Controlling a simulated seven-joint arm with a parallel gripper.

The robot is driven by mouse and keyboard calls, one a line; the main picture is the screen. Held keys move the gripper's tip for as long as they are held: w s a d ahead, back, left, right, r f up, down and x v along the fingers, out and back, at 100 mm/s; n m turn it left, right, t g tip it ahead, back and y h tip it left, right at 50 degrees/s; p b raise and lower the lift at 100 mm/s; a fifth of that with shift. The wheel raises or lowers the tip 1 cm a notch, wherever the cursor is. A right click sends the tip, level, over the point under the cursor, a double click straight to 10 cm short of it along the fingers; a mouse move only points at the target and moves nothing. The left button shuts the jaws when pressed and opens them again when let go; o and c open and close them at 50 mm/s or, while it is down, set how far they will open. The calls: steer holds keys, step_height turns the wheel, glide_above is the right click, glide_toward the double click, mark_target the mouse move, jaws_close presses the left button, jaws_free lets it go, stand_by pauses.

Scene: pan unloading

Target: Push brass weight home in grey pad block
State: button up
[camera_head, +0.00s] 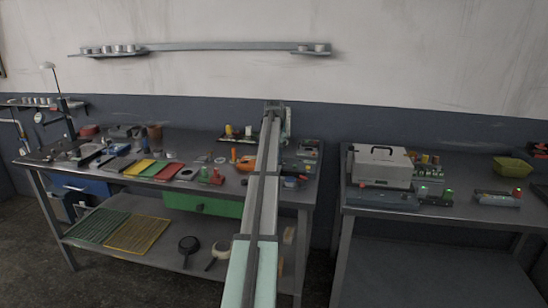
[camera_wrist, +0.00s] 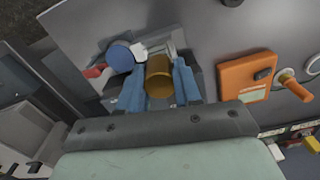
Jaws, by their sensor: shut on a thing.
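In the wrist view, a brass weight (camera_wrist: 159,80), a short gold-brown cylinder, sits between the two blue fingers of my gripper (camera_wrist: 159,88). The fingers are shut on it, one on each side. A grey block-like shape (camera_wrist: 207,82) shows behind and beside the fingers; it appears to be the grey pad block, mostly hidden by weight and fingers. I cannot tell how deep the weight sits in it. In the head view my arm hides the weight and block.
An orange box (camera_wrist: 246,78) with a knob stands right of my gripper in the wrist view. A round blue part (camera_wrist: 119,56) and a white piece lie close by the left finger. In the head view, a grey case (camera_head: 381,166) stands on the right bench, across a gap.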

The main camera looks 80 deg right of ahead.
steer(key=o, duration=1.1)
steer(key=shift+o, duration=0.2)
step_height(320, 180, up, 14)
steer(key=shift+f, duration=0.15)
